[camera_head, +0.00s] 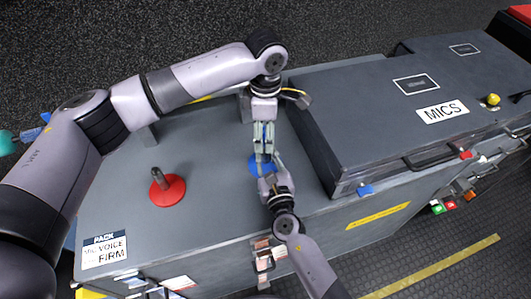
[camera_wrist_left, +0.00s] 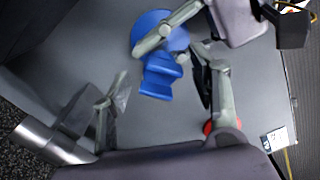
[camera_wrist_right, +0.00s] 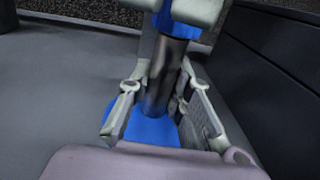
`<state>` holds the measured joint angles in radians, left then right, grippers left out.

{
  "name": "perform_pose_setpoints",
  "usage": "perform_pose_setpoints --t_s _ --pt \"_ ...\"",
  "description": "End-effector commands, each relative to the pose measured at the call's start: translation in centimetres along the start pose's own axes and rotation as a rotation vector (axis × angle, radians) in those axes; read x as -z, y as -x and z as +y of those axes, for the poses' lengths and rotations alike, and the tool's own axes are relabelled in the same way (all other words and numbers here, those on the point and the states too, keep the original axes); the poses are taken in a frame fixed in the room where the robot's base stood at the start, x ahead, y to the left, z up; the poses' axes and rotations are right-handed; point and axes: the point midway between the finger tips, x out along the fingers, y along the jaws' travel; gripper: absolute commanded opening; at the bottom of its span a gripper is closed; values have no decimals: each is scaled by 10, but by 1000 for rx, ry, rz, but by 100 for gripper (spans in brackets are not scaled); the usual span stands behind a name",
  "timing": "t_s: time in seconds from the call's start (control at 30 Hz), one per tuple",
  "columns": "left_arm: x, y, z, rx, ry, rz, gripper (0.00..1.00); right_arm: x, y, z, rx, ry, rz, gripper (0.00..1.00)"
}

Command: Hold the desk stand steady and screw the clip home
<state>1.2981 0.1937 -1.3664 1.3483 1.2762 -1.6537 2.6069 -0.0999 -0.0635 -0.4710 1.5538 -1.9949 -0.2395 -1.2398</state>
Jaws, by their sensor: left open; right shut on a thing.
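The desk stand has a round blue base (camera_head: 256,167) and a dark upright post (camera_wrist_right: 167,75). It stands on the grey case top. My right gripper (camera_head: 266,168) is shut on the post, with its fingers on either side in the right wrist view. The blue clip (camera_wrist_left: 160,77) is at the top of the post; it also shows in the right wrist view (camera_wrist_right: 183,28). My left gripper (camera_head: 264,140) reaches in from above. Its fingers are open on either side of the clip, apart from it in the left wrist view. The clip's thread is hidden.
A second stand with a red base (camera_head: 167,188) is to the left on the case top. A raised dark case marked MICS (camera_head: 350,120) is close on the right. A PACK label (camera_head: 105,250) is at the front left. The case top left of the blue stand is mostly clear.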

Motion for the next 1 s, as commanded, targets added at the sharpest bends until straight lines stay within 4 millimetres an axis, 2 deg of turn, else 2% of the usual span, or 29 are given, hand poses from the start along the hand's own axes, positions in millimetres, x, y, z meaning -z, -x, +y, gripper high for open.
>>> perform_pose_setpoints --t_s 0.13,0.43,1.0 --pt "0 -8 0 0 0 1 55 0 0 0 0 0 1 0" --pt "0 -9 0 0 0 0 54 0 0 0 0 0 1 0" --pt "0 -9 0 -1 0 0 16 0 0 0 0 0 1 0"
